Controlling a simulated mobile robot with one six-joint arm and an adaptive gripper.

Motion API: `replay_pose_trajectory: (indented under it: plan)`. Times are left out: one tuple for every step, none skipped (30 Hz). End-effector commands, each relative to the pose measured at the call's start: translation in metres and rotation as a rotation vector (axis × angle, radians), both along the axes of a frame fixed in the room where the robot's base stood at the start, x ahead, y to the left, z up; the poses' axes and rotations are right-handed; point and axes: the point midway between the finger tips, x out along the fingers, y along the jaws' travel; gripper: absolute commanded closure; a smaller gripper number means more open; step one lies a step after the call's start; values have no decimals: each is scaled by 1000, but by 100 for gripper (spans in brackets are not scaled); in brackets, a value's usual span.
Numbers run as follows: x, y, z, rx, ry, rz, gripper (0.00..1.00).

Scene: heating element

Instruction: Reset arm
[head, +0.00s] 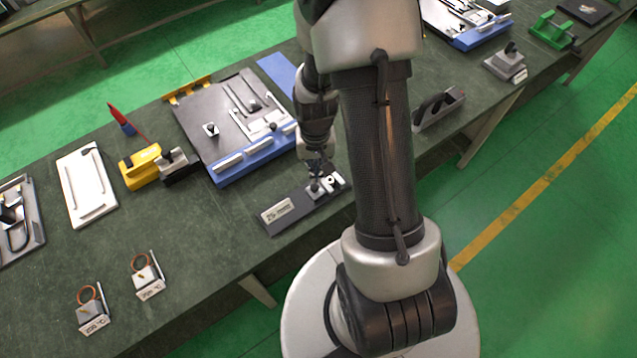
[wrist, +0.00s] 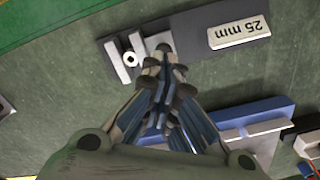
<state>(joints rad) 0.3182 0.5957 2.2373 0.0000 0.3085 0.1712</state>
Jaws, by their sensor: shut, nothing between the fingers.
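My gripper (head: 317,162) hangs fingers down over the dark block labelled "25 mm" (head: 271,222) near the table's front edge. In the wrist view my gripper (wrist: 165,68) shows its fingers closed together with nothing between them. Its tips appear right at a small grey piece on the block; I cannot tell whether they touch it. In the wrist view the labelled block (wrist: 197,38) also carries a light bar and a white ring beside the fingertips.
A dark plate with a blue front edge (head: 240,165) lies behind the block. A yellow tool (head: 140,168), a white panel (head: 86,190) and small labelled heating pieces (head: 148,280) stand to the left. A grey holder (head: 440,108) is right of my arm.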

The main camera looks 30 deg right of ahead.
Motion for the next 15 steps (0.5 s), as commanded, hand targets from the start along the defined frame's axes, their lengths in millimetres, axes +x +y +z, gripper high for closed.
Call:
replay_pose_trajectory:
  plan:
    - [0, 0, 7, 0, 0, 0, 100]
    - [0, 0, 10, 0, 0, 0, 100]
    - [0, 0, 13, 0, 0, 0, 100]
    - [0, 0, 14, 0, 0, 0, 100]
    - [0, 0, 16, 0, 0, 0, 100]
    - [0, 0, 17, 0, 0, 0, 100]
    - [0, 0, 17, 0, 0, 0, 100]
    - [0, 0, 17, 0, 0, 0, 100]
    - [0, 0, 17, 0, 1, 0, 100]
    - [0, 0, 16, 0, 1, 0, 100]
    - [0, 0, 16, 0, 1, 0, 100]
    - [0, 0, 16, 0, 1, 0, 100]
    - [0, 0, 16, 0, 1, 0, 100]
    - [0, 0, 16, 0, 1, 0, 100]
    - [0, 0, 16, 0, 1, 0, 100]
